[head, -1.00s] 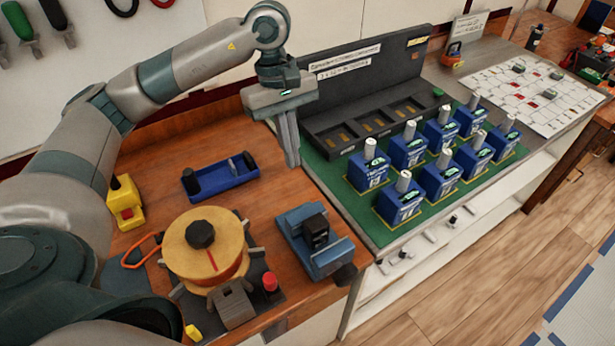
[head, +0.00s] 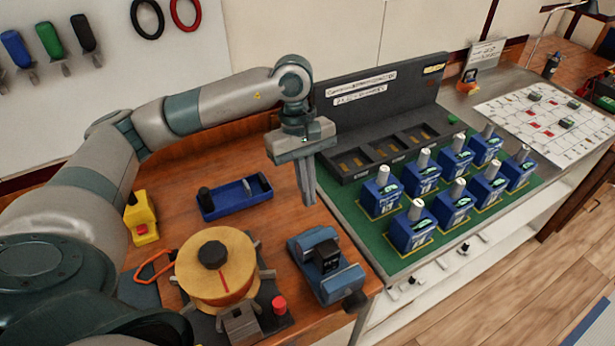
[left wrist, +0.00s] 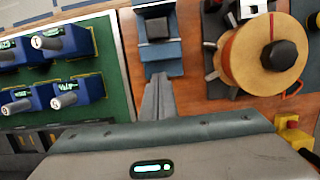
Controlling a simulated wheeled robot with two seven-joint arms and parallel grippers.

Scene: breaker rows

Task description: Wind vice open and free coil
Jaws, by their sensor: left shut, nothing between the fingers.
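The blue vice (head: 308,238) stands on the wooden bench near its front right corner, with a dark handle knob (head: 355,300) at its front end. A black block-shaped coil (head: 327,257) sits upright between the vice jaws. Both also show in the left wrist view, the vice (left wrist: 161,52) and the coil (left wrist: 157,28). My left gripper (head: 309,202) is shut and empty, fingers pointing down behind the vice. In the left wrist view its fingertips (left wrist: 158,80) lie just short of the vice's back edge; contact cannot be told. My right gripper is out of view.
A yellow spool (head: 216,270) on a dark base with a red button (head: 279,304) stands left of the vice. A blue tray (head: 236,203) lies behind. Several blue breakers stand on the green mat (head: 365,232) to the right. A yellow box (head: 141,220) is at left.

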